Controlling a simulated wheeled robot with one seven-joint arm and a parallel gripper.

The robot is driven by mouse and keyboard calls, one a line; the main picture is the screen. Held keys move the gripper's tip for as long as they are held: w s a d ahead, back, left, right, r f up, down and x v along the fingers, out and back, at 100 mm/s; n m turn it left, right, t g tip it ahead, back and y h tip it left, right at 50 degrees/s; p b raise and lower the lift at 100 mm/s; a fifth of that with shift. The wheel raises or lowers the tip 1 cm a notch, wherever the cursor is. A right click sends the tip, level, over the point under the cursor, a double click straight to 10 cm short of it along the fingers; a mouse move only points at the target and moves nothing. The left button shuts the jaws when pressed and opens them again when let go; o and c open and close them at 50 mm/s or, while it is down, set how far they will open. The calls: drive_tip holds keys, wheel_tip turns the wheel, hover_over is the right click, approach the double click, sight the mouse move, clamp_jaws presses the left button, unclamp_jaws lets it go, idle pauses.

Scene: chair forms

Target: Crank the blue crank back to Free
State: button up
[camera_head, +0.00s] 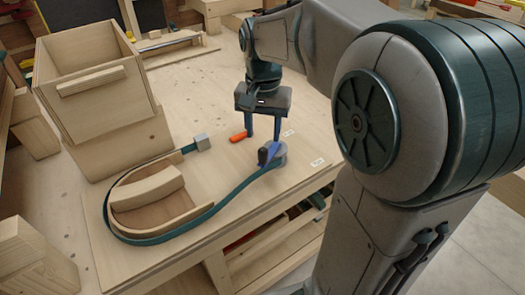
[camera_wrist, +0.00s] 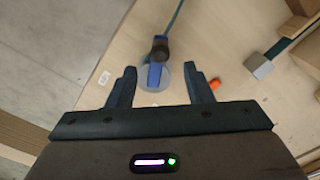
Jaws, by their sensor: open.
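The blue crank (camera_head: 268,153) sits on a round grey hub at the right part of the board, with a dark upright knob at its end. In the wrist view the blue crank (camera_wrist: 156,68) lies over a pale disc, its dark knob at the far end. My gripper (camera_head: 263,138) points down over the board just behind the crank. In the wrist view my gripper (camera_wrist: 160,82) is open, one finger on each side of the crank with gaps between. Two small white labels (camera_head: 318,162) lie near the crank; their text is too small to read.
A teal strap (camera_head: 190,232) runs from the hub around a curved wooden form (camera_head: 150,195) to a grey block (camera_head: 201,142). An orange piece (camera_head: 238,136) lies beside my gripper. A wooden box (camera_head: 90,85) stands at the left. The board's front edge is close to the crank.

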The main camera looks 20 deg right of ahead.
sight(263, 149)
wheel_tip(263, 149, down, 8)
drive_tip(key=shift+r, duration=0.15)
clamp_jaws()
